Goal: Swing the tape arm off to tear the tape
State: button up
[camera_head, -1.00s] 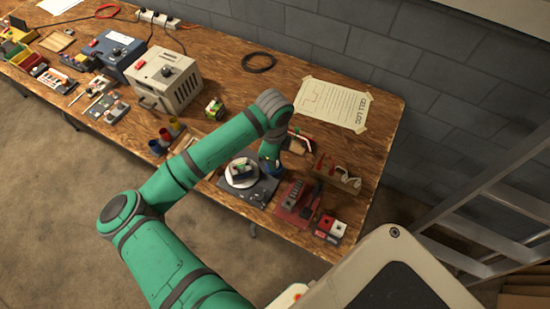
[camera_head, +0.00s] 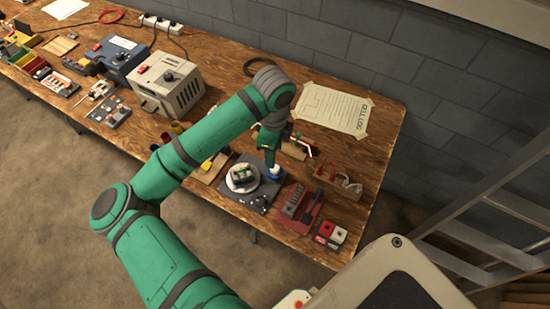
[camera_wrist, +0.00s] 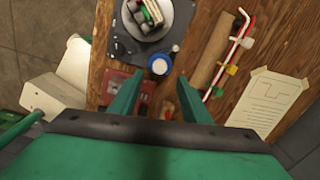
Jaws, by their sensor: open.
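A white round turntable (camera_head: 235,186) stands on a dark base plate (camera_head: 262,200) near the bench's front edge. A small green-and-pale pack (camera_head: 243,173) lies on the turntable. A blue round piece with a white top (camera_head: 276,173), perhaps the tape roll on its arm, sits just right of the turntable. It also shows in the wrist view (camera_wrist: 159,66), beside the base plate's corner. My gripper (camera_wrist: 161,79) is open, its fingers pointing toward the blue piece, one to each side in the picture. I cannot tell whether they touch it. The tape strip itself is too small to make out.
A red tray with a dark block (camera_head: 299,204) and a red-and-white box pair (camera_head: 331,232) lie right of the base plate. A wooden holder (camera_wrist: 212,50) with red and white wires is close by. A paper sheet (camera_head: 334,108) lies behind on clear wood.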

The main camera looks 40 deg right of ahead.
jog(key=shift+d+r, duration=0.1)
jog(key=shift+r, duration=1.2)
